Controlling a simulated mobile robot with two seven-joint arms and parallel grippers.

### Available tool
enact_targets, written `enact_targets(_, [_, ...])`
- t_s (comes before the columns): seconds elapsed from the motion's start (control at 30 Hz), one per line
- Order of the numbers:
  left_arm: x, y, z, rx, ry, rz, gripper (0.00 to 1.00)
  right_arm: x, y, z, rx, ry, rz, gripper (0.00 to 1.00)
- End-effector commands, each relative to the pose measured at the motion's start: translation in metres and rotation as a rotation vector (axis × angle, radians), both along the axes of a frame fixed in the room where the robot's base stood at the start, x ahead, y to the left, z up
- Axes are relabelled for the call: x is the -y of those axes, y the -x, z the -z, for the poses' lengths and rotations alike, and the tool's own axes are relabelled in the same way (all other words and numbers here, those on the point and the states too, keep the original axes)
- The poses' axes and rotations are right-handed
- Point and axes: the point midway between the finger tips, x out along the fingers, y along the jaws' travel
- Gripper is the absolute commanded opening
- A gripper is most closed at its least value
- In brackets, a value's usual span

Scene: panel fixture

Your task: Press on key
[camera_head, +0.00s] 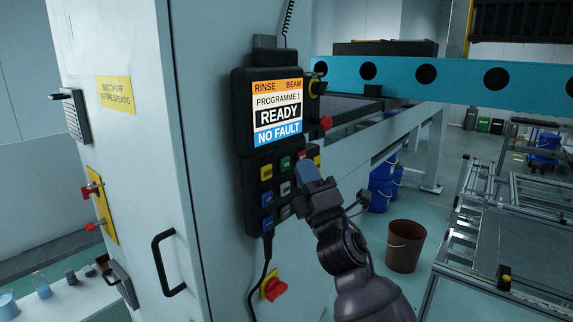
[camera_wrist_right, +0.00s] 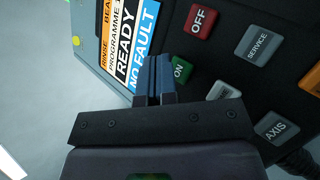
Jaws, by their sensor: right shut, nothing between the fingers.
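The black control panel (camera_head: 245,140) hangs on the pale cabinet, with a lit screen (camera_head: 277,112) reading READY and NO FAULT above its keys. The green ON key (camera_head: 285,163) is in the top part of the keypad. In the right wrist view the ON key (camera_wrist_right: 181,71) shows just right of my fingertips, partly hidden by a finger. My right gripper (camera_head: 304,169) is shut and empty, in front of the keypad, its fingertips (camera_wrist_right: 156,60) close to the ON key. I cannot tell whether they touch the panel. My left gripper is not in view.
The red OFF key (camera_wrist_right: 202,20) and the SERVICE key (camera_wrist_right: 258,43) lie beside ON. A red knob (camera_head: 326,122) sticks out at the panel's right side. A cable (camera_head: 266,270) hangs below, beside a red-and-yellow switch (camera_head: 273,287). A blue beam (camera_head: 450,79) crosses behind.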

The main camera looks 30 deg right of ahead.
Motion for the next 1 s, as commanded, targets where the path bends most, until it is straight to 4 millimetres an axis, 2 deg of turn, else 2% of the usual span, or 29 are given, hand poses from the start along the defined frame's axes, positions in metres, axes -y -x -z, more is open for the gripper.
enact_targets(0.53, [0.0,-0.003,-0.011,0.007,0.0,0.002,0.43,0.016,0.04,-0.001,0.0,0.0,0.0,0.0])
enact_targets(1.0, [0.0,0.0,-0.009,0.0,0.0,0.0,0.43,0.018,0.043,0.0,0.0,0.0,0.0,0.0])
